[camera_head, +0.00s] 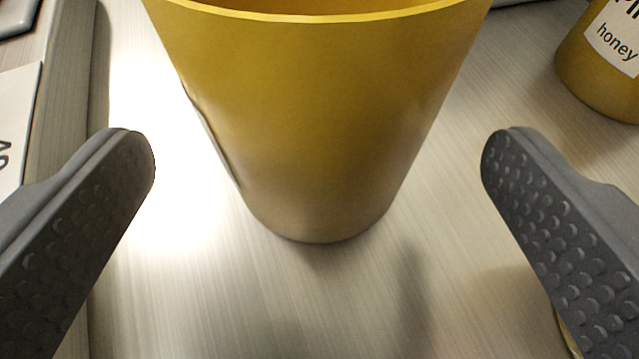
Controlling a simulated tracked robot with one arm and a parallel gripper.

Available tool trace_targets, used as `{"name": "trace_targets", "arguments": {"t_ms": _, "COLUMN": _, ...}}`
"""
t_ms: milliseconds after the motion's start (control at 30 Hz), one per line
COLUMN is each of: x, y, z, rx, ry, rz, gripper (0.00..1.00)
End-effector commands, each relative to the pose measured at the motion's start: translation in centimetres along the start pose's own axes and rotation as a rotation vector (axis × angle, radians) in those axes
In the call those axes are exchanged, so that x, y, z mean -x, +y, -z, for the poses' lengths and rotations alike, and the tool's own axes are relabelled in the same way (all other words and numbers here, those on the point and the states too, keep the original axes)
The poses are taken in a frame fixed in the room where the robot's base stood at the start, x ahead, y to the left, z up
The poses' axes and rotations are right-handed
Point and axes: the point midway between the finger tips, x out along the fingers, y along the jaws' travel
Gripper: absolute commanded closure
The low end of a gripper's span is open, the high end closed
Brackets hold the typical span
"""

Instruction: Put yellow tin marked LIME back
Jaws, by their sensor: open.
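A yellow tin (315,120) stands upright on the light wood-grain surface, straight ahead at the top middle of the view. Its open rim shows at the top edge, and the edge of a label shows on its left side. No lettering on it can be read from here. My gripper (318,160) is open, with one dark, knobbed finger at the left and one at the right. The tin is between and beyond the fingertips, with a gap on each side. Neither finger appears to touch it.
Another yellow tin (605,60) with a white label reading "honey" stands at the upper right. A white card (15,125) with partly cut-off lettering is at the left edge, beside a raised strip (97,90). A sliver of something yellowish shows behind the right finger. The surface (260,300) in front is clear.

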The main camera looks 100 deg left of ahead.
Motion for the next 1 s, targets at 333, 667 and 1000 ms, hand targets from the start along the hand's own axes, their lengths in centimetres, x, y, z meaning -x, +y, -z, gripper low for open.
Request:
{"name": "trace_targets", "arguments": {"t_ms": 333, "x": 6.3, "y": 0.1, "z": 0.1, "rx": 0.001, "ry": -0.002, "rz": -0.004, "gripper": 0.11}}
{"name": "trace_targets", "arguments": {"t_ms": 667, "x": 9.1, "y": 0.0, "z": 0.0, "rx": -0.002, "ry": 0.001, "rz": -0.001, "gripper": 0.11}}
{"name": "trace_targets", "arguments": {"t_ms": 1000, "x": 9.4, "y": 0.8, "z": 0.6, "rx": 0.023, "ry": -0.003, "rz": -0.034, "gripper": 0.11}}
